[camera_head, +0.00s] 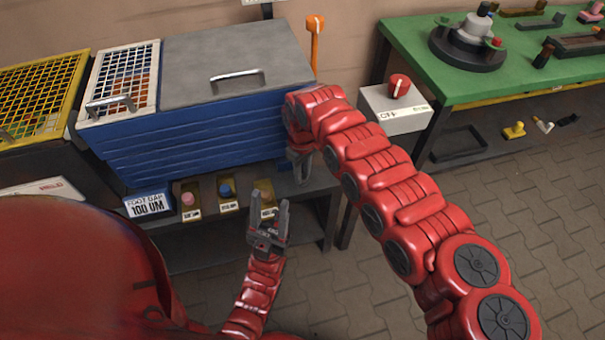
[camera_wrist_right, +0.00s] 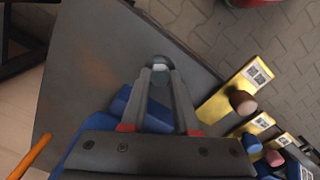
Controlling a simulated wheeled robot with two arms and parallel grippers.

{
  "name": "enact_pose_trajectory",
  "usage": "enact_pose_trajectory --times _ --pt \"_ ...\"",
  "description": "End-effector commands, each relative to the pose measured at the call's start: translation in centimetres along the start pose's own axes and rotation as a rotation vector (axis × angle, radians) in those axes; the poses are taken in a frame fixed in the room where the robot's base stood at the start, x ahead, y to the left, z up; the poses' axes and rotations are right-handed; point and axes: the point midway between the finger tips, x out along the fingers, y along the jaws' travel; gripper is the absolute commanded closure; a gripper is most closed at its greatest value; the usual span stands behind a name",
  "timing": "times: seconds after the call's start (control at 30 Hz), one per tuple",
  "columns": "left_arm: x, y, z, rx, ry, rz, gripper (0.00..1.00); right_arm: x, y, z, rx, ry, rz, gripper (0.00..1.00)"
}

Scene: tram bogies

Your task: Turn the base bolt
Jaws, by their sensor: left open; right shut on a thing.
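The base bolt (camera_wrist_right: 160,69) shows in the right wrist view as a small pale, light-topped head in a round dark recess on the grey bench surface, beside the blue machine (camera_wrist_right: 145,115). My right gripper (camera_wrist_right: 161,76) has its fingertips closed around the bolt head. In the head view my right gripper (camera_head: 300,170) reaches down at the right front corner of the blue machine (camera_head: 200,140); the bolt is hidden there.
Yellow button boxes (camera_head: 264,198) and a blue-white sign (camera_head: 147,204) line the bench front. An orange lever (camera_head: 314,45) stands behind the machine. A grey switch box (camera_head: 398,112) and a green table (camera_head: 400,32) are at right. The paved floor (camera_head: 520,220) is clear.

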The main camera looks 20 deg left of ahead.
Motion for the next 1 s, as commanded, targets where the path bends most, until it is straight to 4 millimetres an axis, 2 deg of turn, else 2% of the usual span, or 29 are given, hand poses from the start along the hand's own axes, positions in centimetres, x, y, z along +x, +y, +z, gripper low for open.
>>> enact_pose_trajectory --times 0.27,0.7,0.73,0.87,0.9,1.0 --pt "-0.34 0.02 0.06 0.000 0.000 0.000 0.50 0.00 0.05 -0.03 -0.065 0.002 0.000 1.00" --pt "-0.35 0.02 0.05 0.000 0.000 0.000 0.50 -0.03 0.04 -0.04 -0.072 0.002 0.000 1.00" --pt "-0.35 0.02 0.06 0.000 0.000 0.000 0.50 -0.02 0.04 -0.04 -0.072 0.002 0.000 0.68" --pt "-0.35 0.02 0.06 0.000 0.000 0.000 0.50 -0.02 0.03 -0.04 -0.072 0.002 0.000 0.44" --pt "-0.35 0.02 0.06 0.000 0.000 0.000 0.50 -0.02 0.02 -0.03 -0.072 0.002 0.000 0.41" --pt "-0.36 0.02 0.06 0.000 0.000 0.000 0.50 -0.01 0.02 -0.02 -0.072 0.001 0.000 0.41"
